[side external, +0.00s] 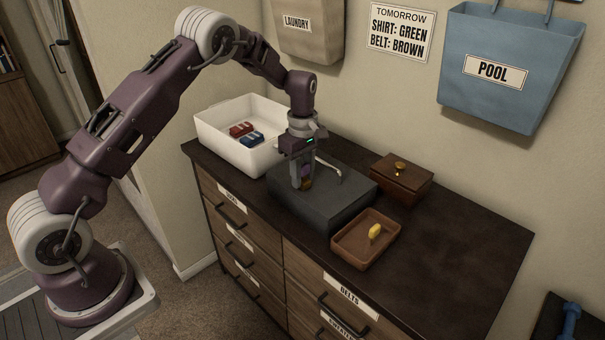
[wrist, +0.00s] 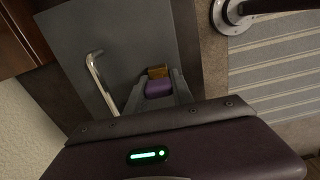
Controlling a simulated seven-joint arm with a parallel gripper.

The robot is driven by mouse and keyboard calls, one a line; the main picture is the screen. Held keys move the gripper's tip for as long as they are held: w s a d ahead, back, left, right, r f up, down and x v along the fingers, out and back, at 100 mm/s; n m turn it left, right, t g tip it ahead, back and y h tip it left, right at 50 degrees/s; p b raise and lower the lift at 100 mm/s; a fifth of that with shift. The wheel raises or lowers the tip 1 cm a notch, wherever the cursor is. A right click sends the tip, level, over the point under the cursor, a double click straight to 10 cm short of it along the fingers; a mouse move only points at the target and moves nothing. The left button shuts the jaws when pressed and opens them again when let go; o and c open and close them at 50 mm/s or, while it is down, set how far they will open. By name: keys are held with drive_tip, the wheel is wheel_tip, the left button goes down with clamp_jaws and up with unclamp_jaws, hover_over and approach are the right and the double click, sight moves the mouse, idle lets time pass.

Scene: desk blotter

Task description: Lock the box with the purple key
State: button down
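A dark grey box (side external: 335,207) with a bent pale metal handle (side external: 330,166) stands on the dresser top. In the wrist view the grey box (wrist: 105,35) and the handle (wrist: 101,84) also show. My gripper (side external: 302,184) points down at the box's top. Its fingers close around the purple key (wrist: 158,90), whose purple head shows between them in the wrist view. A brass-coloured piece (wrist: 158,72) shows right beside the purple head; I cannot tell whether it is part of the key or of a lock. Whether the key sits in a keyhole is hidden.
A white bin (side external: 222,140) with a red item (side external: 241,128) and a blue item (side external: 252,138) stands left of the box. A lidded wooden box (side external: 408,185) and a brown tray (side external: 352,258) with a yellow item (side external: 375,232) stand right. The dresser's right end is clear.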

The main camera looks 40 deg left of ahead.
drive_tip(key=n, duration=0.6)
drive_tip(key=shift+s+d, duration=0.1)
drive_tip(key=shift+s, duration=0.1)
drive_tip(key=n, duration=0.6)
drive_tip(key=shift+s+d, duration=0.15)
drive_tip(key=c, duration=1)
unclamp_jaws()
wheel_tip(320, 180, up, 7)
drive_tip(key=shift+r, duration=0.1)
